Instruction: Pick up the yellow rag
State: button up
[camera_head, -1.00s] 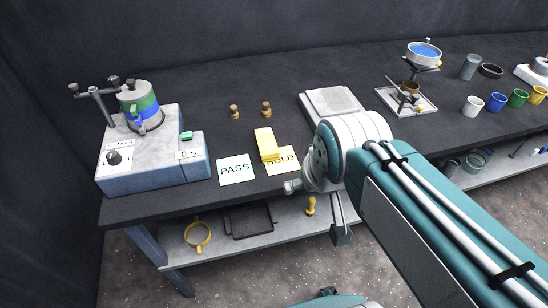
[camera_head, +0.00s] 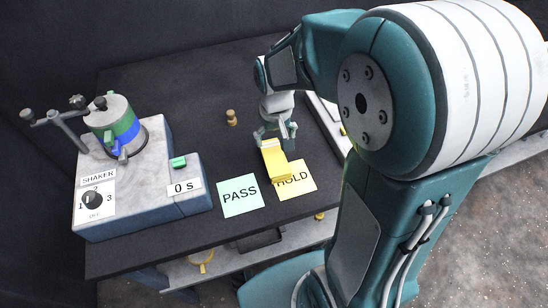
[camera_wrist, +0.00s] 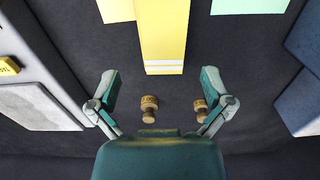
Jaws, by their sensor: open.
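The yellow rag (camera_head: 273,160) is a long folded strip on the black bench, its near end over the HOLD card (camera_head: 299,181). In the wrist view the rag (camera_wrist: 163,35) runs down from the top edge, ending in a pale striped edge. My gripper (camera_head: 274,135) is open and empty, just behind the rag's far end in the head view. In the wrist view the open fingers (camera_wrist: 160,75) stand left and right of the rag's end, apart from it. The exact height above the bench is hard to tell.
The green PASS card (camera_head: 239,194) lies left of the HOLD card. The shaker (camera_head: 140,190) stands at the left. A small brass weight (camera_head: 231,117) stands behind; two such weights show between my fingers in the wrist view (camera_wrist: 149,108). My arm hides much of the right side.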

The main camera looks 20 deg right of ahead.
aim_at(274, 157)
jog(key=f, duration=0.7)
jog(key=shift+s+a+f, duration=0.1)
jog(key=shift+a+f, duration=0.1)
jog(key=shift+f, duration=0.2)
jog(key=c, duration=0.9)
